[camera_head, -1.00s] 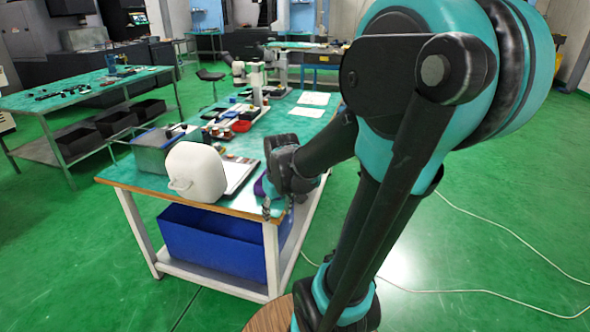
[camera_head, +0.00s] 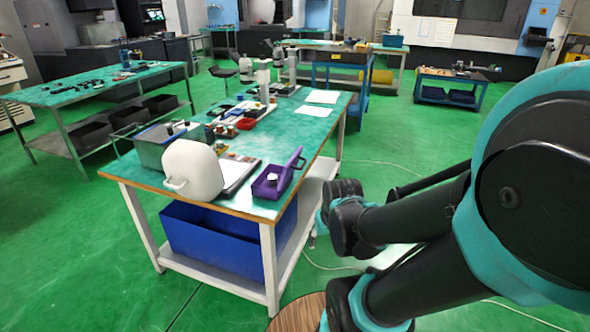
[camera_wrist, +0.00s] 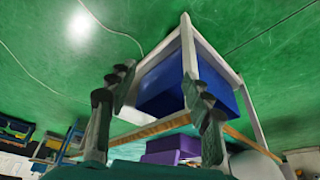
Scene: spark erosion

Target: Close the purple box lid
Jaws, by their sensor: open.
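The purple box (camera_head: 269,187) sits near the front right corner of the green-topped table (camera_head: 215,200). Its lid (camera_head: 294,166) stands open, raised on the box's right side, and a small pale item shows inside. In the wrist view the purple box (camera_wrist: 172,145) appears at the bottom centre, beyond the table edge. My gripper (camera_wrist: 158,76) is open and empty, its two fingers spread wide. In the head view my wrist is off the table's right edge, beside the box and apart from it; the fingers are mostly hidden there.
A white rounded container (camera_head: 192,170) stands left of the purple box, with a grey bin (camera_head: 153,150) behind it. A blue crate (camera_head: 215,240) rests on the shelf below. Papers (camera_head: 316,110) lie farther back.

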